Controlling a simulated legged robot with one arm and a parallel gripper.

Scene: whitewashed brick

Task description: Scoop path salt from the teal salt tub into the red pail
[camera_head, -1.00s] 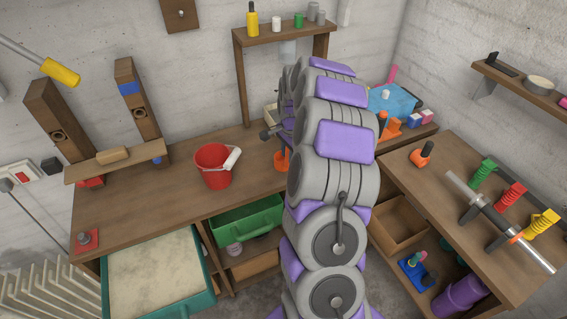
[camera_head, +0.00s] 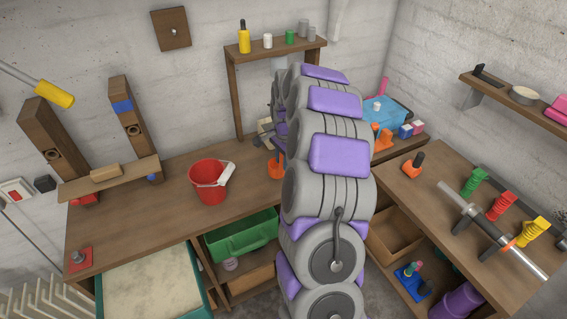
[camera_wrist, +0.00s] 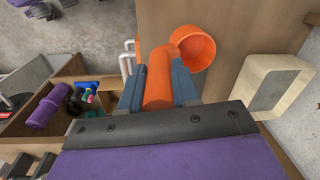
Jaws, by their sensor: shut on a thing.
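My gripper (camera_wrist: 158,88) is shut on the handle of an orange scoop (camera_wrist: 197,47), whose round cup looks empty inside in the wrist view. In the head view the scoop (camera_head: 276,169) shows just left of my arm, over the back bench; my arm hides most of the gripper. The red pail (camera_head: 205,190) stands upright on the bench, left of the scoop, with a white grip on its right rim. The teal salt tub (camera_head: 208,301) is at the lower left, filled with pale salt (camera_head: 150,287) and cut off by the frame's bottom edge.
A wooden rack (camera_head: 110,180) stands left of the pail. A green bin (camera_head: 240,236) sits below the bench's front edge. A raised shelf (camera_head: 275,49) stands behind. A right-hand bench (camera_head: 440,200) carries coloured springs and a metal rod. Bench space around the pail is clear.

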